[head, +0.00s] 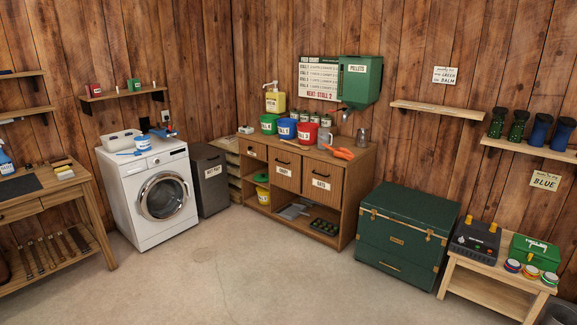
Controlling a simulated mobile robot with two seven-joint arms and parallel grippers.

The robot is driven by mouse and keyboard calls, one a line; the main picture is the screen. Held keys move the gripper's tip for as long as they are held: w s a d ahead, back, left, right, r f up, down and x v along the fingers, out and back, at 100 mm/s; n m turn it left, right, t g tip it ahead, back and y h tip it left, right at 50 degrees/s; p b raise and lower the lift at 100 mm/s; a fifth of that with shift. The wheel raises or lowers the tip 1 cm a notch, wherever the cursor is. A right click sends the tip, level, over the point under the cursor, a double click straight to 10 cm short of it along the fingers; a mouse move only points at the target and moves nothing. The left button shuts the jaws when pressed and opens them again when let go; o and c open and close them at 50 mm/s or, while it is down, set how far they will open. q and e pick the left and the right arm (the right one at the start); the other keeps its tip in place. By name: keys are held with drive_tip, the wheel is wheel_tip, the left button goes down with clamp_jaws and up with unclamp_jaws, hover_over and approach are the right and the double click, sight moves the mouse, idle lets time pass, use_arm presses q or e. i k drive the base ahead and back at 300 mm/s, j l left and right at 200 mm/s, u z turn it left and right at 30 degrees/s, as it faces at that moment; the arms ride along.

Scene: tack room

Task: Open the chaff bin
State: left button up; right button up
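A wooden feed cabinet (342,219) stands against the back wall. Each shows a dark handle. All the fronts look shut and flush. The labels are too small to read surely, so I cannot tell which one is the chaff bin. Neither of my grippers is in view.
A grey bin (211,180) and a washing machine (148,190) stand left, a green trunk (407,236) right. The floor (230,270) in front is clear.

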sight(286, 167)
drive_tip(key=i+j+u, duration=0.4)
drive_tip(key=i, duration=0.2)
drive_tip(key=i+u, duration=0.35)
drive_tip(key=i, duration=0.25)
drive_tip(key=i+u, duration=0.15)
drive_tip(key=i, duration=1.5)
drive_tip(key=i+z, duration=0.2)
drive_tip(key=i, duration=0.3)
drive_tip(key=i+j+z, duration=0.2)
drive_tip(key=i, duration=0.3)
drive_tip(key=i+j+z, duration=0.2)
drive_tip(key=i, duration=0.25)
drive_tip(key=i+j+z, duration=1.1)
